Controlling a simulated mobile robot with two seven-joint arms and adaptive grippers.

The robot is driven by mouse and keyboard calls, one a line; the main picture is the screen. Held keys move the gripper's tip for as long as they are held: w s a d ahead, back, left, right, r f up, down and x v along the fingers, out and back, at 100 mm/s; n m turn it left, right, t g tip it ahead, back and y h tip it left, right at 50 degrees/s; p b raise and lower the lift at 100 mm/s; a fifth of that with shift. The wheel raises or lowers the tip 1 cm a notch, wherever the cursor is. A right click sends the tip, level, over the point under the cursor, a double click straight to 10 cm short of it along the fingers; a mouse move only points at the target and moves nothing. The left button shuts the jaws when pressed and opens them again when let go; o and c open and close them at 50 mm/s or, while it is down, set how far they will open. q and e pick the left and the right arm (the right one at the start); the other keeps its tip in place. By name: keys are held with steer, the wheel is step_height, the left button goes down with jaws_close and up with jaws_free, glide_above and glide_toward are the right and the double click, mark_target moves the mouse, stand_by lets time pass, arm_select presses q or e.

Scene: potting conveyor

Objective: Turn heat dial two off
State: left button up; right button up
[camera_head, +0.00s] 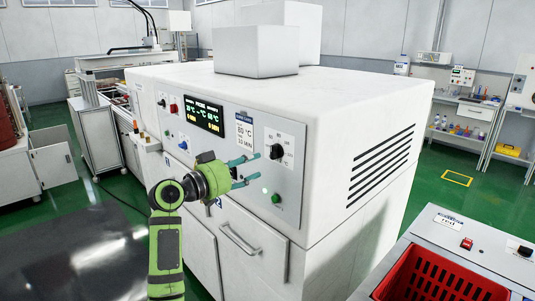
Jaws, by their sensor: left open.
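A black heat dial (277,152) sits on a pale plate at the right end of the white oven's front panel. Small marks are printed beside it, too small to read. My left gripper (257,169) is in front of this panel, just left of and below the dial. Its two teal fingers are spread apart with nothing between them. The upper fingertip appears close to the dial; I cannot tell whether it touches. A second black knob (161,103) shows at the panel's left end. My right gripper is not in view.
The white oven (370,100) has a lit display (204,115), a label reading 60 °C (244,132), green buttons (276,198) and a door handle (238,238) below. A red crate (415,265) stands at the lower right. A dark table surface (70,255) lies lower left.

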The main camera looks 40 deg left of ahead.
mark_target(272, 154)
arm_select(q)
steer(key=w, duration=0.1)
steer(key=w+r+p, duration=0.1)
steer(key=p, duration=0.1)
steer(key=shift+w+d+r, duration=0.15)
steer(key=shift+w+d, duration=0.1)
steer(key=shift+w, duration=0.15)
steer(key=w+p, duration=0.1)
steer(key=w, duration=0.2)
steer(key=shift+w+d, duration=0.1)
steer(key=shift+w, duration=0.15)
steer(key=shift+w+f+p, duration=0.2)
steer(key=shift+w+p, duration=0.05)
steer(key=shift+p, duration=0.05)
steer(key=shift+w+f, duration=0.1)
jaws_close()
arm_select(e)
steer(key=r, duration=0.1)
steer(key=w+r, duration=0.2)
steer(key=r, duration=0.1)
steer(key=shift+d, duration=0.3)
